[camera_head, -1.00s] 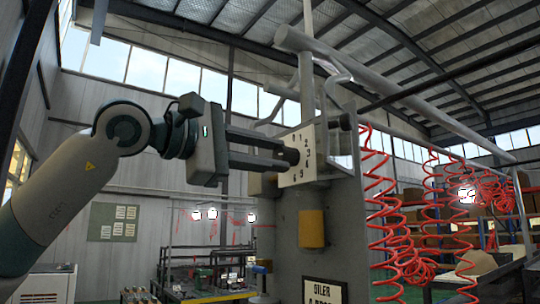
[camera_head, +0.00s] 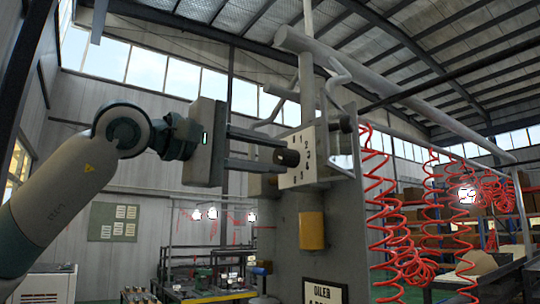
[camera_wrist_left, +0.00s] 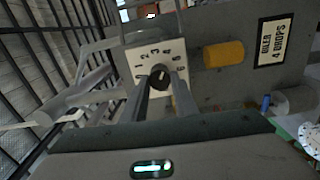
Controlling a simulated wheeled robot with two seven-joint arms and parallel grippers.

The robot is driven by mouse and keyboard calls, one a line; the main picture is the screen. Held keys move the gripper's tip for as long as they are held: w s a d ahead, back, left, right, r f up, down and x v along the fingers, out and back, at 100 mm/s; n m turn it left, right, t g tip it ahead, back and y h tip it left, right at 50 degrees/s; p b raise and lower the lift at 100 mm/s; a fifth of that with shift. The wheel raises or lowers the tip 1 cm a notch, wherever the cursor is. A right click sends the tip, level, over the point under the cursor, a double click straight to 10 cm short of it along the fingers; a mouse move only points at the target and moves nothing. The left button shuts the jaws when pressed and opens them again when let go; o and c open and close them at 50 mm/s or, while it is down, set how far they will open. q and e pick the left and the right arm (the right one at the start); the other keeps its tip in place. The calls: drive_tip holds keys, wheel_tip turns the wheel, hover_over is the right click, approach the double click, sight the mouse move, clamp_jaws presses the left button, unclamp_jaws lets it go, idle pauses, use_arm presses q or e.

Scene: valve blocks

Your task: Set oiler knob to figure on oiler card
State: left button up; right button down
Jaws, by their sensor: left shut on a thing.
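The oiler knob (camera_head: 288,157) is a dark round knob on a white dial plate (camera_head: 311,140) with black figures, fixed to the upper part of a grey post. My left gripper (camera_head: 280,154) reaches it from the left and is shut on it. In the left wrist view, the fingers (camera_wrist_left: 160,88) lie on either side of the knob (camera_wrist_left: 160,75), below the arc of figures. I cannot tell which figure the knob points to. The oiler card (camera_wrist_left: 271,40) in the left wrist view reads 4 DROPS; in the head view the card (camera_head: 325,291) is cut off below. My right gripper is out of view.
A yellow cylinder (camera_head: 311,231) sticks out of the grey post (camera_head: 338,225) under the dial. Pipes (camera_head: 306,85) rise above it. Red coiled hoses (camera_head: 380,220) hang to the right. Open air lies left of the post.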

use_arm(q)
drive_tip(key=o, duration=1.1)
drive_tip(key=shift+c, duration=0.2)
drive_tip(key=shift+s+a+f, duration=0.1)
drive_tip(key=shift+s+a, duration=0.15)
drive_tip(key=shift+a, duration=0.15)
drive_tip(key=b+v, duration=0.6)
drive_tip(key=v, duration=1)
drive_tip(key=shift+s+a, duration=0.2)
drive_tip(key=shift+s, duration=0.05)
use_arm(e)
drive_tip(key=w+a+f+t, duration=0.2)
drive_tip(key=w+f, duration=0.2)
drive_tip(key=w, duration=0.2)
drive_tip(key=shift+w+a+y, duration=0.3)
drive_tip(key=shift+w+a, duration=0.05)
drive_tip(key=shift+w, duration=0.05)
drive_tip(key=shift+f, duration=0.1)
